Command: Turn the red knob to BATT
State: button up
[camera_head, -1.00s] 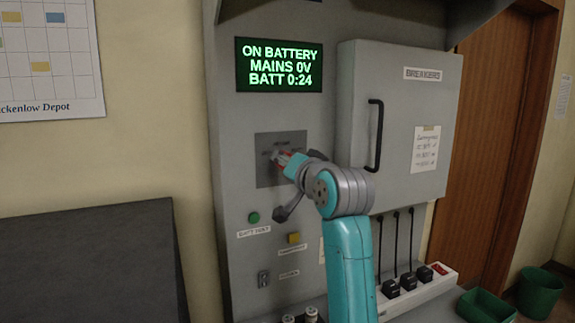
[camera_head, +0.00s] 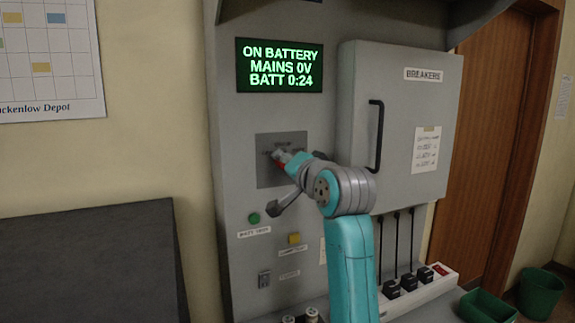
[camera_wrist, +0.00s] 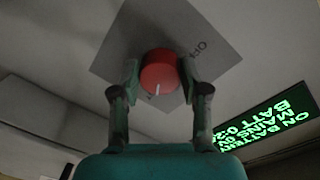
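The red knob (camera_wrist: 159,72) sits on a grey square plate (camera_head: 268,179) on the console front, left of the breaker cabinet. My gripper (camera_head: 278,160) is at the plate and covers most of the knob in the head view. In the wrist view my gripper's two fingertips (camera_wrist: 159,76) lie on either side of the knob, seemingly touching it. The knob's white pointer line faces the bottom of the wrist view. An OFF label shows on the plate at upper right there; the other position labels are hidden or unreadable.
A display (camera_head: 279,65) above reads ON BATTERY, MAINS 0V, BATT 0:24. The breaker cabinet (camera_head: 395,120) with its black handle (camera_head: 376,135) stands out close to the right of my arm. Below are a green button (camera_head: 254,218), a yellow button (camera_head: 294,238) and a switch (camera_head: 264,279).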

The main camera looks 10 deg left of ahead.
jog(key=o, duration=0.3)
jog(key=v, duration=1.2)
jog(key=shift+f, duration=0.1)
